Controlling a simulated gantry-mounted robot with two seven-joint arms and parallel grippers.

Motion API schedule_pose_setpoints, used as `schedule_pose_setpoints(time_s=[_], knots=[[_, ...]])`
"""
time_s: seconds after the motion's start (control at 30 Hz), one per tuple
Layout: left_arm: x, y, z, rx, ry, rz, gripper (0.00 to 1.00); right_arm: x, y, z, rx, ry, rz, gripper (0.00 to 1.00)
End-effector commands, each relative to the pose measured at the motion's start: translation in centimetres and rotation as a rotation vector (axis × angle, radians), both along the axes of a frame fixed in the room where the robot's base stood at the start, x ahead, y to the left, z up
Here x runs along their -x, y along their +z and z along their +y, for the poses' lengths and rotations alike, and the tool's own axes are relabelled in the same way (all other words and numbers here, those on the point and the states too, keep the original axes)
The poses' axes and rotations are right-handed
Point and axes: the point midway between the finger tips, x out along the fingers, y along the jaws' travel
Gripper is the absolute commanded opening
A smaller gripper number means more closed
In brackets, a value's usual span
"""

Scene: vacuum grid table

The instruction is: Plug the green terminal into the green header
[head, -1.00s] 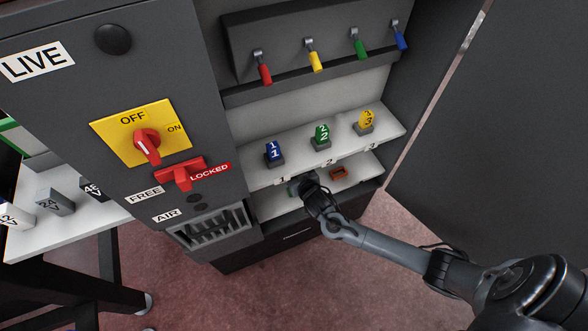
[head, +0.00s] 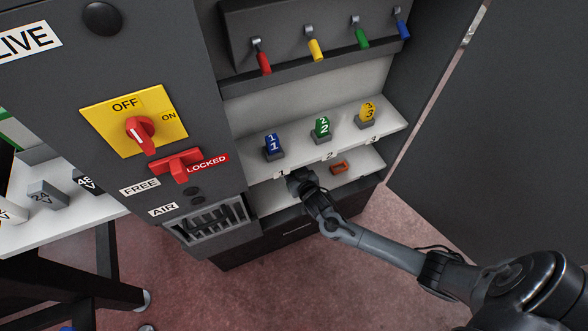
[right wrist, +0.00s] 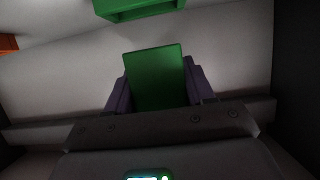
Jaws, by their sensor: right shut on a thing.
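My right gripper (head: 298,184) reaches into the lower shelf of the cabinet, below the label 1. In the right wrist view its fingers (right wrist: 160,90) are shut on the green terminal (right wrist: 157,75), a plain green block seen between the dark finger pads. The green header (right wrist: 138,8) shows at the top edge of the right wrist view, partly cut off. It lies ahead of the terminal and slightly left, with a visible gap between them. In the head view I cannot make out the terminal or the green header; the gripper covers that spot. My left gripper is not in view.
An orange header (head: 340,167) sits right of the gripper on the lower shelf. The upper shelf (head: 300,168) above holds blue, green and yellow numbered blocks. The cabinet's side panel with switches stands on the left. A dark door stands on the right.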

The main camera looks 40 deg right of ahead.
Motion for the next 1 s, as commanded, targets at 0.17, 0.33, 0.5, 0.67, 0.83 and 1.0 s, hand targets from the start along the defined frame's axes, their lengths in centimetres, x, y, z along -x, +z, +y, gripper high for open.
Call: schedule_pose_setpoints(time_s=[0.17, 0.33, 0.5, 0.67, 0.83, 1.0], knots=[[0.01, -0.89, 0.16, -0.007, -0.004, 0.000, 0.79, -0.03, -1.22, 0.03, -0.001, 0.001, -0.001, 0.23], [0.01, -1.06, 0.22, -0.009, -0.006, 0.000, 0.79, -0.03, -1.57, 0.03, -0.001, 0.000, -0.001, 0.23], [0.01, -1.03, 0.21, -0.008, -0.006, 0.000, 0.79, -0.03, -1.56, 0.02, -0.001, 0.000, -0.001, 0.23], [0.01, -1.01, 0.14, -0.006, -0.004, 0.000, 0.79, -0.02, -1.55, 0.02, -0.001, 0.000, -0.001, 0.23], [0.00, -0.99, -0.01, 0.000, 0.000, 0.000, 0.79, -0.02, -1.55, 0.01, -0.001, 0.000, -0.001, 0.23], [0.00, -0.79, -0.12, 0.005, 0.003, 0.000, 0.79, -0.02, -1.51, 0.02, -0.001, 0.000, -0.001, 0.23]])
